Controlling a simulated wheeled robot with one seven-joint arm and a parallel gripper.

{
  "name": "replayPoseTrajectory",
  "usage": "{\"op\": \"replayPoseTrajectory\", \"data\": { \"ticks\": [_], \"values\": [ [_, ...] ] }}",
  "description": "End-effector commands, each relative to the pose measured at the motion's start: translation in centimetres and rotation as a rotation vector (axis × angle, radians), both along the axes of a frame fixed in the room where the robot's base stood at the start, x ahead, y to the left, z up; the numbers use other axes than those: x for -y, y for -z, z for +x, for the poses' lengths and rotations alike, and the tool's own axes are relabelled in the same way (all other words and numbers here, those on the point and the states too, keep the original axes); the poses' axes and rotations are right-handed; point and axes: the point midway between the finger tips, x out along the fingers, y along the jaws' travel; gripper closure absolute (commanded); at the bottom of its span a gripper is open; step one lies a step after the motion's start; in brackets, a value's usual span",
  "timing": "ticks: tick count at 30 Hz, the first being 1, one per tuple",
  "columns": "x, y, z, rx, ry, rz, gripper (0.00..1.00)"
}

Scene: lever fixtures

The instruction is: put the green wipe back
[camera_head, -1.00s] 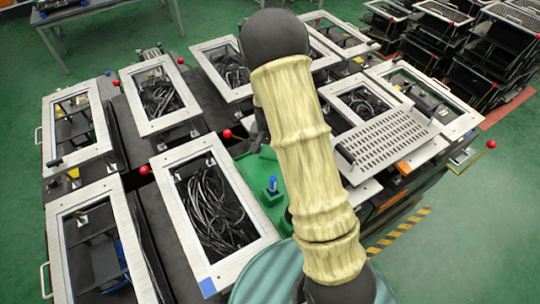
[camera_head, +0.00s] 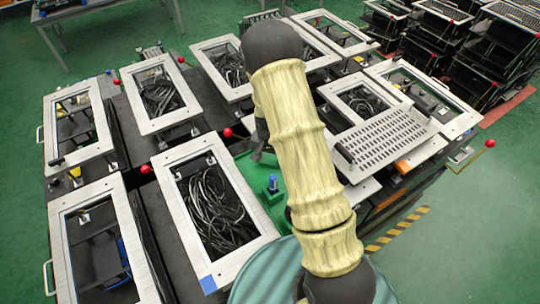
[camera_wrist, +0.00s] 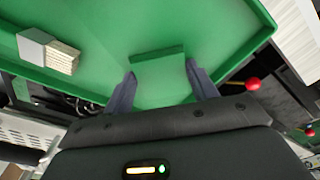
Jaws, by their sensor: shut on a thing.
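In the wrist view, the green wipe (camera_wrist: 160,78) is a flat green piece with a darker upper edge, between the two dark fingers of my gripper (camera_wrist: 162,88). My gripper is shut on it. Behind it spreads a green tray (camera_wrist: 215,30) with a raised rim, close in colour, so I cannot tell whether the wipe touches the tray floor.
A grey and cream block (camera_wrist: 48,51) lies in the tray at the left of the wrist view. Framed boxes with black cables (camera_head: 215,210) and red-knobbed levers (camera_head: 227,132) crowd around. A slotted metal plate (camera_head: 388,140) lies at right.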

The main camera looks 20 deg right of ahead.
Motion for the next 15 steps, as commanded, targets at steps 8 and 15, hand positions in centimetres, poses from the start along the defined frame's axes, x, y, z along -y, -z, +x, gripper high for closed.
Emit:
{"op": "replayPoseTrajectory", "data": {
  "ticks": [8, 15],
  "values": [
    [-0.01, 0.20, 0.00, 0.000, 0.000, 0.000, 0.21],
    [0.00, 0.19, 0.00, 0.000, 0.000, 0.000, 0.21]
  ]
}}
